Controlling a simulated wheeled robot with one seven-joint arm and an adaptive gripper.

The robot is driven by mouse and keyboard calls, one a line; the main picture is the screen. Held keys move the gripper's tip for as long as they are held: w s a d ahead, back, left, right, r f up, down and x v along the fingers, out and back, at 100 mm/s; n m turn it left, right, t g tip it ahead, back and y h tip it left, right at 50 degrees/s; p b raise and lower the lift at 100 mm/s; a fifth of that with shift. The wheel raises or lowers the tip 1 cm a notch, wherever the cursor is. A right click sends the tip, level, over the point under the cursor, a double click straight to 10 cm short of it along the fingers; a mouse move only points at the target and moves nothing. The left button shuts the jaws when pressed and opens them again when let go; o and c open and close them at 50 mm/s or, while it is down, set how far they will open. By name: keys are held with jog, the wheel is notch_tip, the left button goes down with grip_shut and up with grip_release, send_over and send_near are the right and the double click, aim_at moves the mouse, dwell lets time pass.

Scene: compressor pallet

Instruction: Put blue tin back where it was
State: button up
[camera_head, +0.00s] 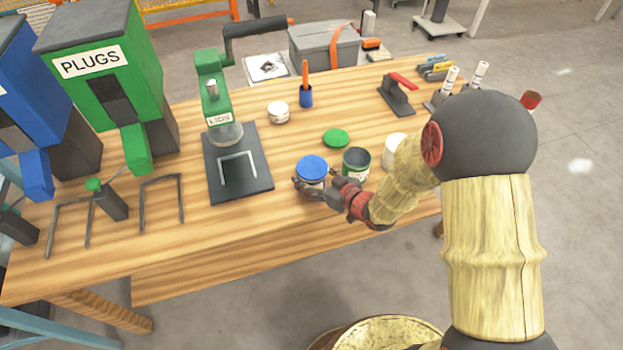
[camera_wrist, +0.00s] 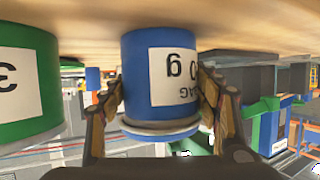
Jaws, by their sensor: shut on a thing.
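The blue tin (camera_head: 311,168) has a blue lid and a white label and stands upright near the table's front edge, left of an open green tin (camera_head: 356,163). My gripper (camera_head: 322,187) is shut on it from the front right. In the wrist view, which is upside down, the blue tin (camera_wrist: 150,78) sits between both fingers (camera_wrist: 165,105). Its base is close to the wooden table top; I cannot tell whether it touches. The green tin (camera_wrist: 25,85) shows beside it there, apart from the blue one.
A loose green lid (camera_head: 336,138) lies behind the tins. A white tin (camera_head: 395,147) is right of the green one, partly behind my arm. A lid press (camera_head: 238,188) stands to the left. A small white pot (camera_head: 278,112) and a blue pen cup (camera_head: 306,97) stand farther back.

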jog(key=shift+r, duration=0.15)
jog(key=shift+f, duration=0.25)
jog(key=o, duration=1.3)
jog(key=shift+r, duration=0.15)
